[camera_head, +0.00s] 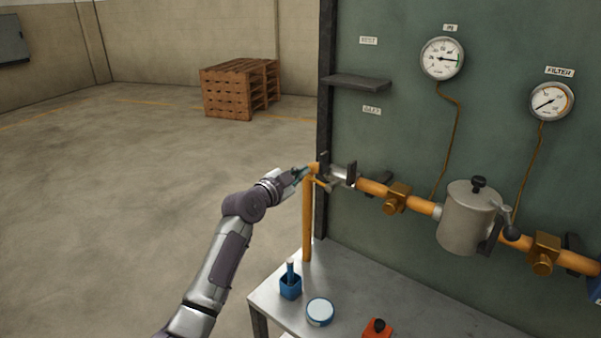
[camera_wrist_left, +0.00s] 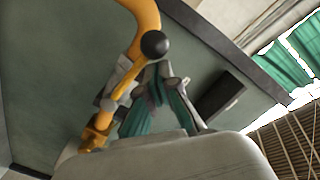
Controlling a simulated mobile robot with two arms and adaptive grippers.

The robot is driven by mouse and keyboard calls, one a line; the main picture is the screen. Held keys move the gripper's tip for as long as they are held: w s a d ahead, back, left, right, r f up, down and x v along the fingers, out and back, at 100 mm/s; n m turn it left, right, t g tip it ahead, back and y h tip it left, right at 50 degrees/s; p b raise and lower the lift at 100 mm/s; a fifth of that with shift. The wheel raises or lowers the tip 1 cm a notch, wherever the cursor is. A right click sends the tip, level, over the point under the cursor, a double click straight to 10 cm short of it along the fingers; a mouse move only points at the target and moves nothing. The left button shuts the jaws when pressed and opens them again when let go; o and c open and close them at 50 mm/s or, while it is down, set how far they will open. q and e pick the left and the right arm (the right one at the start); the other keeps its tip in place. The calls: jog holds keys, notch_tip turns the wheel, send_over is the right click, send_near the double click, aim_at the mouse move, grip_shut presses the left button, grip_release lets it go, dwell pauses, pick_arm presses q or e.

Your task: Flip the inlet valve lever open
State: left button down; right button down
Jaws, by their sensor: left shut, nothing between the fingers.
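The inlet valve lever shows in the left wrist view as a slim bar with a black ball knob (camera_wrist_left: 155,44). It lies close by the orange inlet pipe (camera_wrist_left: 146,14), which also shows in the head view (camera_head: 307,220). My left gripper (camera_head: 300,174) reaches the pipe's upper bend from the left. In the left wrist view its green-padded fingers (camera_wrist_left: 163,84) are shut and empty, just below the knob. I cannot tell whether they touch the lever. In the head view the gripper hides part of the valve area. My right gripper is not in view.
Black brackets (camera_head: 352,173) hold the pipe on the green panel (camera_head: 400,120). A filter canister (camera_head: 467,218) and gauges (camera_head: 442,58) are to the right.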

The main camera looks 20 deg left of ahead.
pick_arm(q)
jog(key=f+b, duration=0.1)
jog(key=f+n+b, duration=0.1)
jog(key=b, duration=0.1)
jog(key=shift+w+a+n, duration=0.1)
jog(key=shift+a+n, duration=0.2)
